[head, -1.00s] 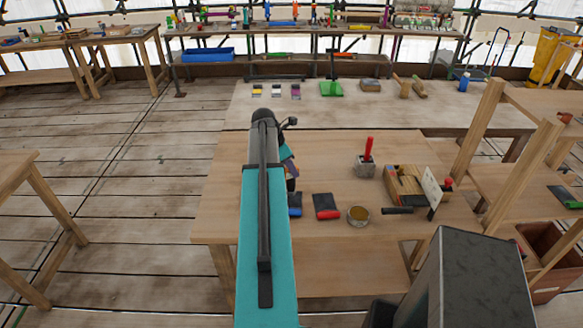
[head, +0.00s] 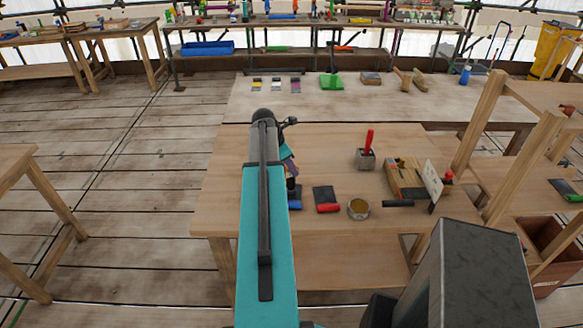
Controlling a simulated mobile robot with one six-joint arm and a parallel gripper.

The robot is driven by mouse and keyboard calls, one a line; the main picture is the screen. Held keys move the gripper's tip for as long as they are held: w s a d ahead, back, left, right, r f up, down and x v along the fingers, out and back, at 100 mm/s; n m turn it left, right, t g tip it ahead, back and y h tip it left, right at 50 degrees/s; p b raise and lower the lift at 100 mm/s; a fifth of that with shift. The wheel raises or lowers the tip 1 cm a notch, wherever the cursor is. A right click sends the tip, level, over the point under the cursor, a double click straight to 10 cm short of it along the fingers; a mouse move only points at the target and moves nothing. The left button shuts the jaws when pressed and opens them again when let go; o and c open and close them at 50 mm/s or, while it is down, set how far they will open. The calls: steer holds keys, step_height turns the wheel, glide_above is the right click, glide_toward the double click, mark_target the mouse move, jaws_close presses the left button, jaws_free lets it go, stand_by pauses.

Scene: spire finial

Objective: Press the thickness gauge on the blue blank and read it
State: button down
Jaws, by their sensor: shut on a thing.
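The blue-ended blank (head: 296,204) lies at the front of the wooden worktable (head: 225,210), partly hidden by my arm and gripper. A like dark blank with a red end (head: 327,208) lies to its right. My gripper (head: 290,170) shows only in part past the right side of my teal arm. It is shut on a small dark thing (head: 293,186), seemingly the thickness gauge, right over the blue blank in the picture. I cannot tell whether the two touch. The gauge's reading is too small and hidden to see.
Right of the blanks are a round tin (head: 358,209), a grey block with a red handle (head: 366,153), and a wooden box with a white card (head: 432,180). A pale bench (head: 400,103) with colour swatches and a green tool (head: 331,82) stands behind. The table's middle is clear.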

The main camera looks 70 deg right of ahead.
steer(key=c, duration=1.5)
jaws_free()
steer(key=shift+r, duration=0.1)
steer(key=shift+b+v, duration=1.95)
steer(key=shift+v, duration=4.9)
steer(key=shift+s, duration=0.1)
